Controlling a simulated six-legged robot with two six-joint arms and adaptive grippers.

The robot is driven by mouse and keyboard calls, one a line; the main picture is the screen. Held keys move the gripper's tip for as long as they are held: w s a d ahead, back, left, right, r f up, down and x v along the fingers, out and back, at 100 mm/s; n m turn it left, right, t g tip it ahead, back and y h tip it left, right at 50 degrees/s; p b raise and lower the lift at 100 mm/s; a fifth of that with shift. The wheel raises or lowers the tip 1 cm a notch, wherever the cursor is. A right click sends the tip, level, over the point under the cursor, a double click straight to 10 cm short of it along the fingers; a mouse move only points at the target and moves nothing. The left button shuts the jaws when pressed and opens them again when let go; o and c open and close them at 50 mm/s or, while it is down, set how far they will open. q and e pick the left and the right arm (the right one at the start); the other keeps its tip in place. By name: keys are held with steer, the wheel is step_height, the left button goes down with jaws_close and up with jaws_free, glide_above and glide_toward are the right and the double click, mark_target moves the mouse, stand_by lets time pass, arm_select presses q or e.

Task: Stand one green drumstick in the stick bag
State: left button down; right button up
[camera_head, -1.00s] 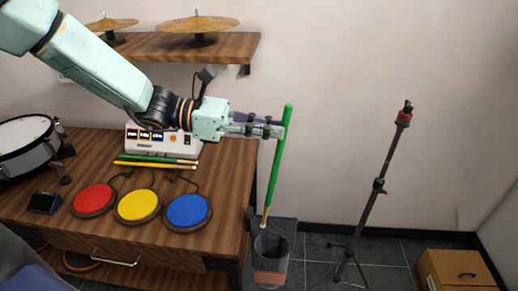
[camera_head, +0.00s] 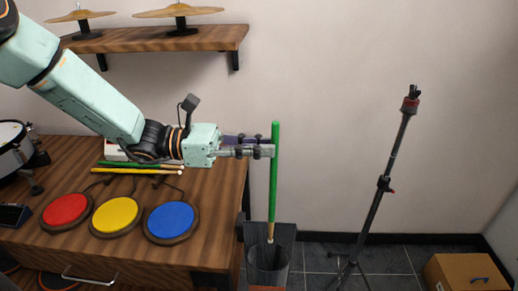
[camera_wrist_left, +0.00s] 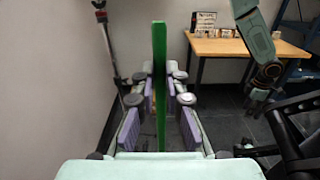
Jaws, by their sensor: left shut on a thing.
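A green drumstick (camera_head: 274,175) stands upright in my left gripper (camera_head: 266,151), which is shut on its upper half. The stick's pale tip points down at the mouth of the dark stick bag (camera_head: 268,272). In the head view the tip overlaps the bag's rim; I cannot tell how far it is inside. In the left wrist view the green stick (camera_wrist_left: 159,85) runs vertically between the purple-padded fingers (camera_wrist_left: 158,110). Another green stick (camera_head: 140,164) lies on the wooden table behind the pads. My right gripper is not in view.
Red, yellow and blue pads (camera_head: 115,216) lie on the table (camera_head: 216,190). A shelf with cymbals (camera_head: 180,11) hangs above. A thin black stand (camera_head: 375,200) rises right of the bag, and a cardboard box (camera_head: 466,272) sits at the lower right.

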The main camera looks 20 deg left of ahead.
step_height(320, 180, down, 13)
steer(key=b, duration=1.3)
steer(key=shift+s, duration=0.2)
stand_by(0.5)
